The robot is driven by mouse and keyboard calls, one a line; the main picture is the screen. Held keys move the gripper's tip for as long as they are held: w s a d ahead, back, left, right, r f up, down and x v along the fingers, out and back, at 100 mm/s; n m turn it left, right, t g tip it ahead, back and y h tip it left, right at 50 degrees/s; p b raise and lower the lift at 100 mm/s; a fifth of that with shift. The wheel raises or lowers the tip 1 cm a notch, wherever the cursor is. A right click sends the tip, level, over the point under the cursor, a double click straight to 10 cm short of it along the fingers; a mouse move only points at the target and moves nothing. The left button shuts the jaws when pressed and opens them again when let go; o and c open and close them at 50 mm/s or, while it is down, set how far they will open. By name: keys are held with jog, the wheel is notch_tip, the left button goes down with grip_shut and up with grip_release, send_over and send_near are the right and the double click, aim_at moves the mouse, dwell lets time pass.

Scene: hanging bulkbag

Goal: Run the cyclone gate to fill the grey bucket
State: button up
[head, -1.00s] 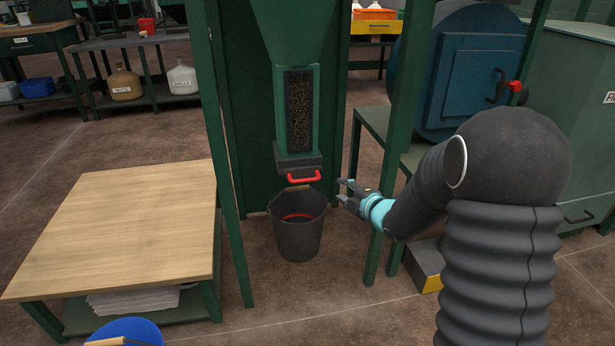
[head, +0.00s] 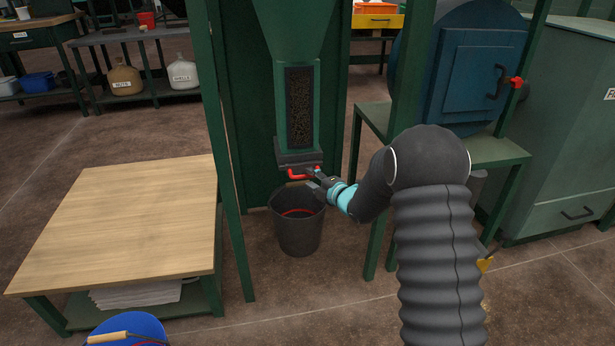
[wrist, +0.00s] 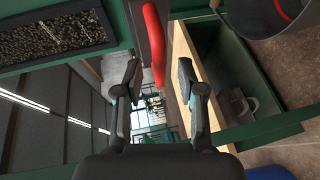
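The cyclone (head: 282,35) is a green hopper with a dark sight window (head: 300,105) showing granular material. At its foot is a grey gate block with a red gate handle (head: 297,175). The grey bucket (head: 297,238) stands upright on the floor below the outlet; a red ring shows inside it. My gripper (head: 314,178) is at the right end of the handle, above the bucket's right rim. In the wrist view the fingers (wrist: 159,78) are apart, and the red handle (wrist: 153,40) lies between and beyond their tips. I cannot tell whether they touch it.
Green frame posts (head: 228,150) stand on both sides of the cyclone. A wood-topped table (head: 125,225) is at left, with a blue bucket (head: 128,330) in front. A blue round-bodied machine (head: 470,75) on a green stand is at right. The floor before the grey bucket is clear.

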jog(key=shift+x, duration=1.4)
grip_shut()
